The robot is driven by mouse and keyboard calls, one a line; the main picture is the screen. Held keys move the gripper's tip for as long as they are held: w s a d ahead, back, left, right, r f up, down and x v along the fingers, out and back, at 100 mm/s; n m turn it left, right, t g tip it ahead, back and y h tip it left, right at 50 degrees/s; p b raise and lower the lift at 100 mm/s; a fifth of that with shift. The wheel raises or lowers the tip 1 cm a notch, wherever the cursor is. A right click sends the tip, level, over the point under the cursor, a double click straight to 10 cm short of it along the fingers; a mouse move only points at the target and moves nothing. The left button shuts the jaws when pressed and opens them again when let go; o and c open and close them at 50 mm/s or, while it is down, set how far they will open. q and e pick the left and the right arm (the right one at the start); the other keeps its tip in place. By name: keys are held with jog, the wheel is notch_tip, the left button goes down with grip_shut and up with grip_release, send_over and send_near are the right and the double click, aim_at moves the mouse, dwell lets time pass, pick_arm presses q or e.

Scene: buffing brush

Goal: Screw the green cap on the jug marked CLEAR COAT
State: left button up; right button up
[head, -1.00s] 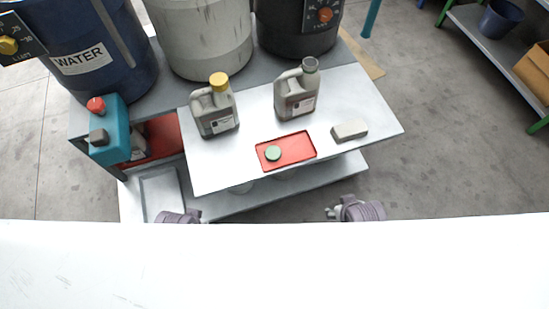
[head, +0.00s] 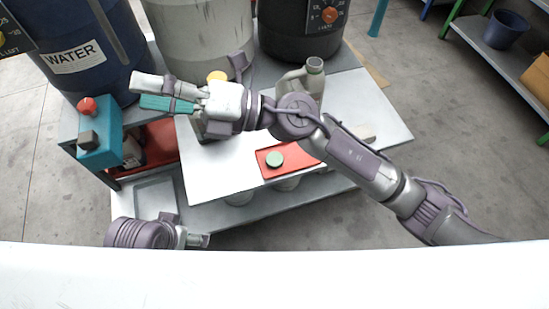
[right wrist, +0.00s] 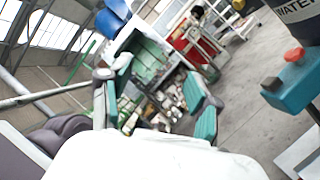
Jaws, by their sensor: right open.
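A green cap (head: 275,159) lies on a red tray (head: 263,172) at the front of the metal table. A grey jug with an open-looking grey neck (head: 314,66) stands behind my right forearm, its lower part hidden. A second jug with a yellow cap (head: 217,76) is mostly hidden behind my right gripper. No jug label can be read. My right gripper (head: 143,93) is open and empty, above the table's left side, pointing left, away from the cap. Its spread teal fingers show in the right wrist view (right wrist: 160,105). My left gripper (head: 205,240) is low, in front of the table; its fingers are unclear.
A grey block (head: 362,132) lies on the table's right side, partly behind my right arm. A teal box with a red knob (head: 97,145) stands at the left. Large drums, one a blue WATER drum (head: 75,45), line the back.

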notch_tip(320, 180, down, 17)
jog(key=d+n+g+h, duration=0.3)
jog(key=n+h, duration=0.6)
jog(key=h, duration=0.3)
jog(key=w+d+f+t+h, duration=0.3)
jog(key=w+d+h, duration=0.6)
jog(key=d, duration=0.6)
jog(key=shift+w+f+t+h, duration=0.3)
jog(key=shift+w+f+t, duration=0.1)
jog(key=shift+w+f, duration=0.25)
jog(key=b, duration=0.1)
send_over(277, 159)
notch_tip(277, 159, down, 9)
jog(key=shift+r, duration=0.2)
